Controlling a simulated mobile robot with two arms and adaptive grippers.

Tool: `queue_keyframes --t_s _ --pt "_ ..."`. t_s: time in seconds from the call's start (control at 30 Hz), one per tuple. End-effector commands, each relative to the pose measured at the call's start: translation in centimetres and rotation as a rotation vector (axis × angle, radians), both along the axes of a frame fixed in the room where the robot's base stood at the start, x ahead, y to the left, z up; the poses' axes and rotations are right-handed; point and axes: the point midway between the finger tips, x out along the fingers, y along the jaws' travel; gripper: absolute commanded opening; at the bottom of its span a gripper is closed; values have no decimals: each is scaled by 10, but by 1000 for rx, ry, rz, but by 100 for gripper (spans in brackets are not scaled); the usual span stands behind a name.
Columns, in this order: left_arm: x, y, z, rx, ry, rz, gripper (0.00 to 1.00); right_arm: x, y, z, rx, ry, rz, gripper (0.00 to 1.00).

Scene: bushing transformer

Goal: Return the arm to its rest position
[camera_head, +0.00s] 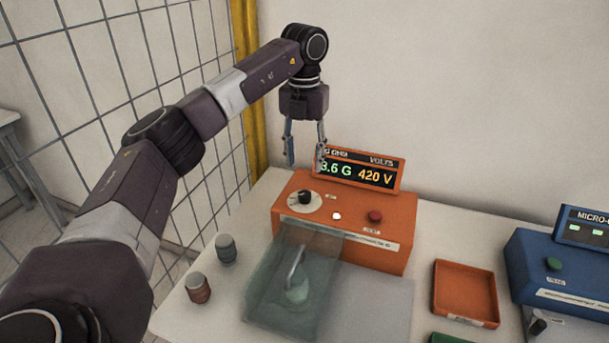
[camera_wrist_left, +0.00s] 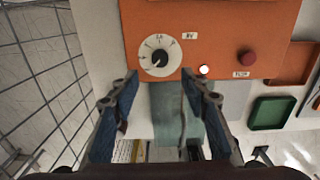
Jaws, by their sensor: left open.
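My left gripper (camera_head: 305,157) hangs fingers down above the back left of the orange tester box (camera_head: 385,255). Its fingers are apart with nothing between them. In the left wrist view the two blue fingers of my left gripper (camera_wrist_left: 157,108) are spread, with the tester's face beyond them. The tester has a rotary dial (camera_head: 305,199), a red button (camera_head: 375,216) and a small lit white button (camera_head: 336,216). Its display (camera_head: 358,171) reads 3.6 G and 420 V. My right gripper is in neither view.
A clear greenish cover (camera_head: 265,285) stands in front of the tester over a pale object. Two small cylinders (camera_head: 226,249) (camera_head: 197,288) stand left of it. An orange tray (camera_head: 465,290) and a blue device (camera_head: 560,265) are at right. A wire mesh fence (camera_head: 110,85) and yellow post (camera_head: 250,90) stand at left.

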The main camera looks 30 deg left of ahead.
Motion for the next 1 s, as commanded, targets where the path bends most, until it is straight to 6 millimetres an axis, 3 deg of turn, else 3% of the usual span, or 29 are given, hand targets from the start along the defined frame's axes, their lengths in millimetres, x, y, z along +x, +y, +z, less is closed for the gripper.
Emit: queue_keyframes --t_s 0.2,0.77,1.0 --pt "0 0 17 0 1 0 42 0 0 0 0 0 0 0" --pt "0 0 19 0 0 0 42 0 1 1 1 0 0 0" --pt "0 0 59 0 0 0 42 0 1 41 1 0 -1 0"
